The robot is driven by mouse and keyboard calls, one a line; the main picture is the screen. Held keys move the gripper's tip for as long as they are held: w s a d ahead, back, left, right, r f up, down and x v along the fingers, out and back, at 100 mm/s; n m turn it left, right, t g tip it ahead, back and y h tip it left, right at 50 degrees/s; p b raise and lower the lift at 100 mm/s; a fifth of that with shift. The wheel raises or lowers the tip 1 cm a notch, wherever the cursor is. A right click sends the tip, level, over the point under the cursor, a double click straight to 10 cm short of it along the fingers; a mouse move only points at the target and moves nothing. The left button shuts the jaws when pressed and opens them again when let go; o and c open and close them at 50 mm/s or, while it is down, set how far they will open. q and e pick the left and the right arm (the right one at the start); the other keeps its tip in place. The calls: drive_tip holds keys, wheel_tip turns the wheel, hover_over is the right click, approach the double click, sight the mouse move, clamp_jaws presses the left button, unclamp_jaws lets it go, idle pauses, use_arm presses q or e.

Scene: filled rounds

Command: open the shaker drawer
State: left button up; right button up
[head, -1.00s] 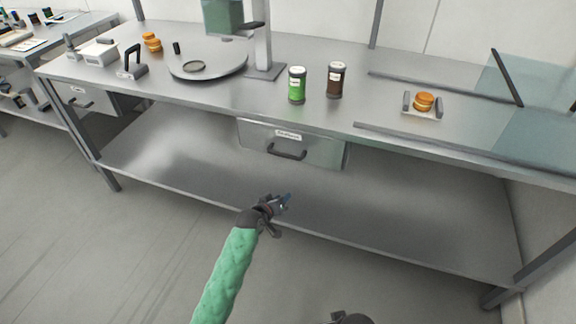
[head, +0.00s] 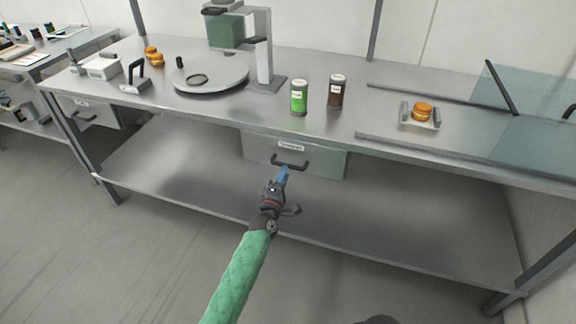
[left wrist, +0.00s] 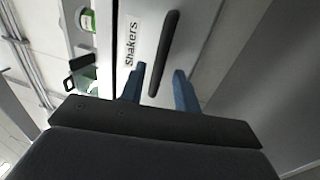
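The shaker drawer (head: 325,163) hangs under the steel table and looks shut, with a white label and a dark bar handle (head: 290,163). In the left wrist view the label (left wrist: 132,42) reads "Shakers" and the handle (left wrist: 165,55) runs lengthwise. My left gripper (head: 284,175) is just in front of and below the handle in the head view. In the left wrist view its blue fingers (left wrist: 160,88) are open, with the handle's near end between them or just beyond; contact is not clear. My right gripper is not in view.
On the steel tabletop above stand a green shaker (head: 299,97) and a brown shaker (head: 336,91), a round plate (head: 225,75) under a press, and a small tray with a bun (head: 422,112). Another drawer (head: 90,112) is at the left. The lower shelf (head: 400,215) is bare.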

sight(305, 157)
use_arm(q)
drive_tip(key=shift+p+x, duration=0.4)
drive_tip(key=shift+x, duration=2)
clamp_jaws()
